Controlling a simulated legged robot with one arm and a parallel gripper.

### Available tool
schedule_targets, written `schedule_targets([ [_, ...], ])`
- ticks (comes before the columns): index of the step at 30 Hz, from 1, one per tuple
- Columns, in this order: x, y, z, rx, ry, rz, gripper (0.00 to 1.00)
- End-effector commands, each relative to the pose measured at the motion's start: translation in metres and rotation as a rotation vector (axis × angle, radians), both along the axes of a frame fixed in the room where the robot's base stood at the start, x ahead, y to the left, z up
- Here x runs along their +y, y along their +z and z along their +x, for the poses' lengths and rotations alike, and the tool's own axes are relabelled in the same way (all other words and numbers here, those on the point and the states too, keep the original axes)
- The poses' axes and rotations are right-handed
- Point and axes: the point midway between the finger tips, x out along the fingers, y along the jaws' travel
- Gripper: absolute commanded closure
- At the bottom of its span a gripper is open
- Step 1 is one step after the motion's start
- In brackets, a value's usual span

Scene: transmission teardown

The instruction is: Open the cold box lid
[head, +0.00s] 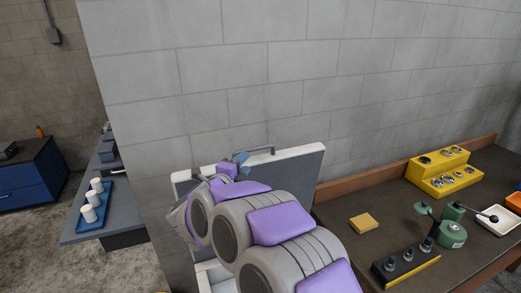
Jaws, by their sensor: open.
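The cold box lid (300,170) stands raised, close to upright, in front of the block wall. It has a white rim and a grey face, with a dark handle (258,150) along its top edge. Part of the white cold box body (203,277) shows low down, beneath my arm. My grey and purple arm hides most of the box and the lower left of the lid. My gripper (240,161), with blue fingertips, is open at the lid's upper left, near the handle. I cannot tell whether it touches the lid.
A dark bench (350,262) to the right bears a yellow block (363,223), a yellow stepped rack (440,170), green parts (451,234) and a white tray (498,222). On the left, a grey table (88,227) holds a blue tray (98,215) with white cylinders.

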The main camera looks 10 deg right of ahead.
Motion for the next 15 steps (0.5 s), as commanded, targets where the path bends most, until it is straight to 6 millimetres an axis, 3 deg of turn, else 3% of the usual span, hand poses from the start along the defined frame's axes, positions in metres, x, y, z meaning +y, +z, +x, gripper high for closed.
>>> schedule_targets([
  [12,-0.071,-0.003,0.066,-0.002,-0.002,0.019,0.59],
  [15,-0.079,-0.005,0.077,0.000,-0.001,0.019,0.59],
])
